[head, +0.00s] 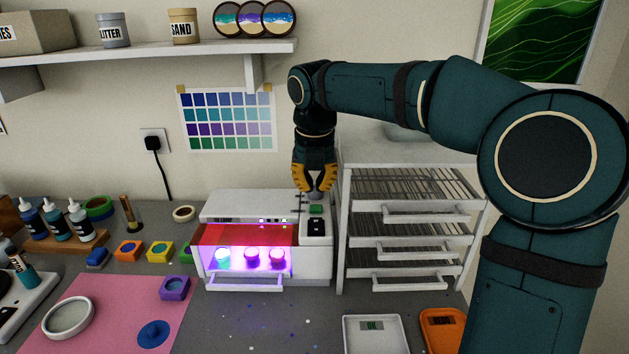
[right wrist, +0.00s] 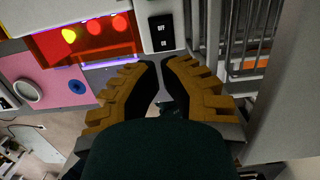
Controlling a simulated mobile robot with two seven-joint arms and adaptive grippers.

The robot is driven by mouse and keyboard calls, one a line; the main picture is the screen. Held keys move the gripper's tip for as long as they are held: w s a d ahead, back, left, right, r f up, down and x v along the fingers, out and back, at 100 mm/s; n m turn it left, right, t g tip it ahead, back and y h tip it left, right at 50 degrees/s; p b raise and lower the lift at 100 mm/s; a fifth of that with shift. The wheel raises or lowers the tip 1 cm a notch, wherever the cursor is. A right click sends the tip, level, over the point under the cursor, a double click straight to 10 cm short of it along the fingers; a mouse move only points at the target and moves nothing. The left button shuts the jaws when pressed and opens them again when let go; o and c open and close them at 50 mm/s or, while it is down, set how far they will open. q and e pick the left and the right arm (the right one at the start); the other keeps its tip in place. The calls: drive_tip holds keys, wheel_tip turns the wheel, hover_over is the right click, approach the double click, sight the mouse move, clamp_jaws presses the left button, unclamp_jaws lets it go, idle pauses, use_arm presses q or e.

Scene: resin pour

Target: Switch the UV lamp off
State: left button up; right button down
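The UV lamp (head: 222,277) is a white box on the bench with a red window. Purple light glows inside it over several small round pieces. On its right panel is a black switch (head: 316,227) with a green label above it. In the right wrist view the switch (right wrist: 161,34) reads OFF at the top and ON below. My right gripper (head: 317,192) hangs fingers-down above and behind the switch panel, apart from the switch. Its fingertips (right wrist: 162,62) are drawn close together with nothing between them. My left gripper is not in view.
A white drying rack (head: 345,235) with pull-out shelves stands close to the right of the lamp. A pink mat (head: 100,310) and colored molds are to the left. A shelf (head: 150,54) hangs above.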

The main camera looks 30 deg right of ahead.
sight(314, 223)
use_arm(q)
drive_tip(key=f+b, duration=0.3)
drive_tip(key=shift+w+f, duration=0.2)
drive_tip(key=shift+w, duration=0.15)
use_arm(e)
drive_tip(key=f, duration=0.6)
drive_tip(key=w+f, duration=0.1)
drive_tip(key=f, duration=0.2)
drive_tip(key=shift+w+d+f, duration=0.1)
drive_tip(key=shift+d+f, duration=0.25)
drive_tip(key=shift+f, duration=0.05)
